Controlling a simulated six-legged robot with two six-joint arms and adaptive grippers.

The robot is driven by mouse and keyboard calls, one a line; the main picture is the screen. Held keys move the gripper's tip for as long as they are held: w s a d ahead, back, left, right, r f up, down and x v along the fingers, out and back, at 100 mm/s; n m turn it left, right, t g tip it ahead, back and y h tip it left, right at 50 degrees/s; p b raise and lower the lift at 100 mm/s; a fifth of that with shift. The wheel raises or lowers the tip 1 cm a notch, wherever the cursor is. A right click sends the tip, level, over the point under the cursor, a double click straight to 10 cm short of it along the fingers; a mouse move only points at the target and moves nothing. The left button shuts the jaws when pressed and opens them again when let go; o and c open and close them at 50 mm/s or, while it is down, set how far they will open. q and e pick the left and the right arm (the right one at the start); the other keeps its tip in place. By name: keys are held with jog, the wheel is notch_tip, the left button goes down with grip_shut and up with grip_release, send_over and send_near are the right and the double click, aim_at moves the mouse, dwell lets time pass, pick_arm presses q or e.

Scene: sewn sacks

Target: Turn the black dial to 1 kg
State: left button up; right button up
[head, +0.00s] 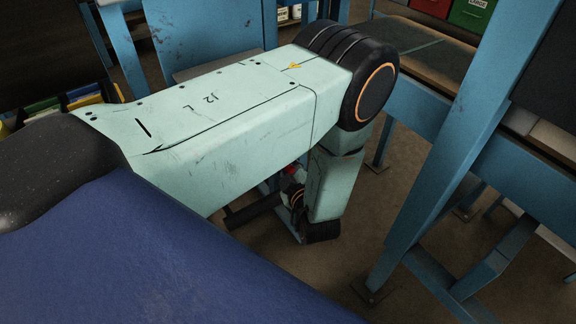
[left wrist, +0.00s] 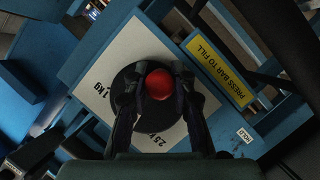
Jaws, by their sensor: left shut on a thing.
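The black dial (left wrist: 128,81) sits on a white plate (left wrist: 133,46) in the left wrist view. A round red knob (left wrist: 159,84) stands at its middle. My left gripper (left wrist: 160,82) has one finger on each side of the red knob and is shut on it. The label "1 KG" (left wrist: 103,90) is on the plate left of the dial, and "2.5 KG" (left wrist: 152,136) is below it. The fingers cover part of the dial, and I cannot tell which mark it points to. In the head view my left arm hides the dial. My right gripper is in neither view.
A yellow "PRESS BAR TO FILL" label (left wrist: 220,70) is right of the plate, with a small "HOLD" label (left wrist: 244,135) below it. Blue frame posts (head: 450,150) stand at the right in the head view. A red bin (head: 472,12) stands at the back.

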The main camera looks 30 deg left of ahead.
pick_arm(q)
grip_shut()
jog(key=shift+s+a+m+g+p, duration=0.15)
jog(key=shift+s+m+g+p, duration=0.3)
jog(key=shift+m+g+p, duration=0.45)
jog(key=shift+s+a+r+m+g+y+p, duration=0.25)
jog(key=shift+s+m+g+p, duration=0.25)
jog(key=shift+m+g, duration=0.5)
jog(key=shift+s+a+r+m+g+y+p, duration=0.2)
jog(key=shift+s+m+g+y+p, duration=0.3)
jog(key=shift+m, duration=0.9)
jog(key=shift+s+a+r+m+g+y+p, duration=0.15)
jog(key=shift+s+r+m+g+p, duration=0.3)
jog(key=shift+m+g, duration=0.6)
jog(key=shift+f+m, duration=0.15)
jog(key=shift+m, duration=0.1)
jog(key=o, duration=0.9)
grip_release()
